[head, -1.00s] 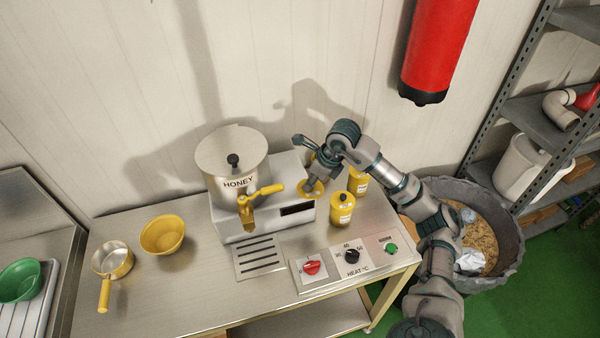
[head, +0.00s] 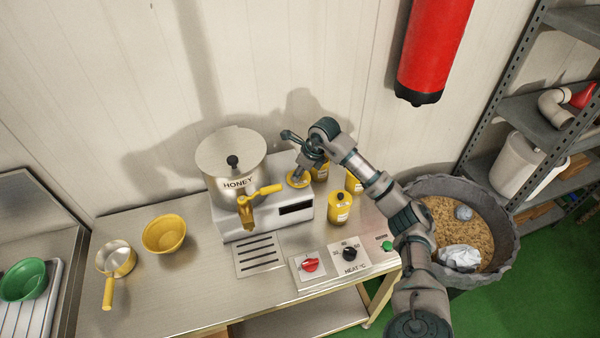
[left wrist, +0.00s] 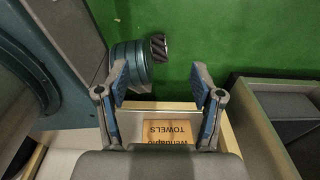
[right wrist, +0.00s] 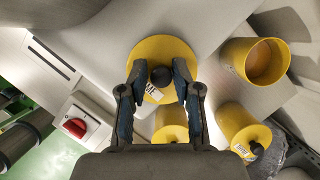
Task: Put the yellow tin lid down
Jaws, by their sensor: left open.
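The yellow tin lid (head: 298,180), a round disc with a black knob, is at the right part of the heater's white top (head: 284,167). My right gripper (head: 305,160) is shut on its knob; the lid also shows between the fingers in the right wrist view (right wrist: 163,50). I cannot tell whether the lid touches the surface below. An open yellow tin (right wrist: 266,62) stands beside it, partly hidden behind the gripper in the head view. Two lidded yellow tins (head: 340,207) (head: 354,183) stand to the right. My left gripper (left wrist: 160,85) is open and empty, away from the table.
The honey kettle (head: 230,170) with its yellow tap stands left of the lid. A control panel (head: 345,260) is at the front right. A yellow bowl (head: 164,234) and a saucepan (head: 116,260) are at the left. A towels box (left wrist: 168,133) lies below my left gripper.

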